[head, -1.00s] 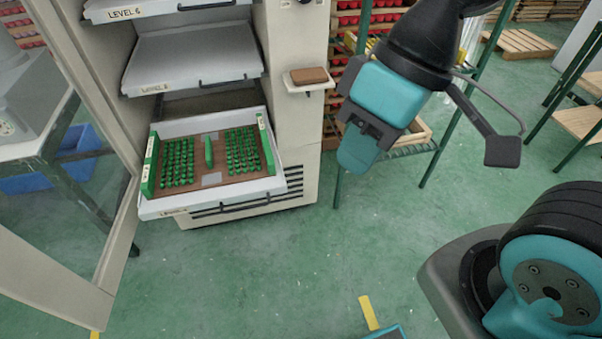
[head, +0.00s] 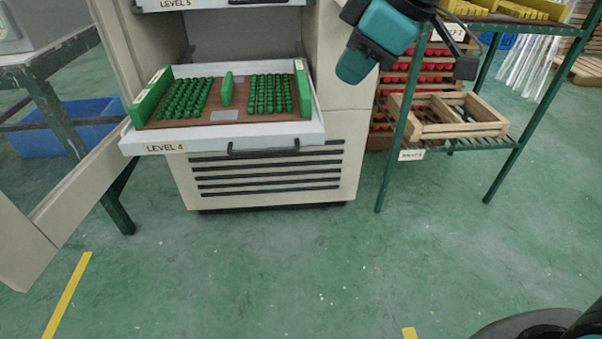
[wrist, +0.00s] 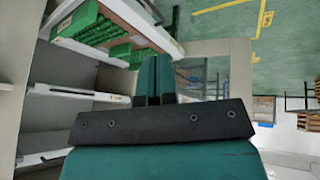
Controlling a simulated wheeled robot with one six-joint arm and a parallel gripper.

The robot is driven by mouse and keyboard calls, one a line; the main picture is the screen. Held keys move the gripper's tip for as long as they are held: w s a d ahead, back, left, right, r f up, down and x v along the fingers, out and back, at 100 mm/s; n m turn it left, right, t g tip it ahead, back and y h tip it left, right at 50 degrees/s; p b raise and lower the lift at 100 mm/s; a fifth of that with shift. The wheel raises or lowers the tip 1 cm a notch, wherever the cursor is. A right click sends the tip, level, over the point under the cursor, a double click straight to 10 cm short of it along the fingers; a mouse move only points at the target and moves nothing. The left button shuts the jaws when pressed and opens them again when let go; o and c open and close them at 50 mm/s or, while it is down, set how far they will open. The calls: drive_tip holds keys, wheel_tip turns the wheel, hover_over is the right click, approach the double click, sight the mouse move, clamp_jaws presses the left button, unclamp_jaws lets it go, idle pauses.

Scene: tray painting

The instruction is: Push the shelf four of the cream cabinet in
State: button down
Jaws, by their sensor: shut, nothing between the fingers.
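Shelf four (head: 205,146) of the cream cabinet (head: 340,90) bears a LEVEL 4 label and a dark handle, and stands out from the cabinet's front. A brown tray with green pieces and green side blocks (head: 225,92) lies on it. My gripper (head: 352,70) is shut and empty, to the upper right of this shelf and apart from it in the head view. In the wrist view the shut fingers (wrist: 154,78) show in the middle, with the loaded shelf (wrist: 150,32) at the upper left. The shelf's rear is hidden inside the cabinet.
Shelf five (head: 225,4) is above. A green rack (head: 450,145) holding a wooden crate (head: 450,115) stands at right. The floor in front is clear.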

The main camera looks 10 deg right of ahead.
drive_tip(key=w+a+f+n+t+b, duration=0.1)
drive_tip(key=w+f+b, duration=0.2)
drive_tip(key=f+b, duration=0.35)
drive_tip(key=w+f+n+t+b, duration=0.1)
drive_tip(key=w+f+n+b, duration=0.1)
drive_tip(key=w+f+b, duration=0.35)
drive_tip(key=b, duration=0.9)
approach(292, 141)
drive_tip(key=f, duration=0.1)
drive_tip(key=a+f, duration=0.1)
drive_tip(key=f, duration=0.1)
drive_tip(key=w+a+f, duration=0.1)
drive_tip(key=shift+w+f, duration=0.1)
drive_tip(key=shift+f, duration=0.2)
drive_tip(key=shift+w+d+r, duration=0.1)
drive_tip(key=shift+w+r, duration=0.05)
drive_tip(key=shift+w, duration=0.5)
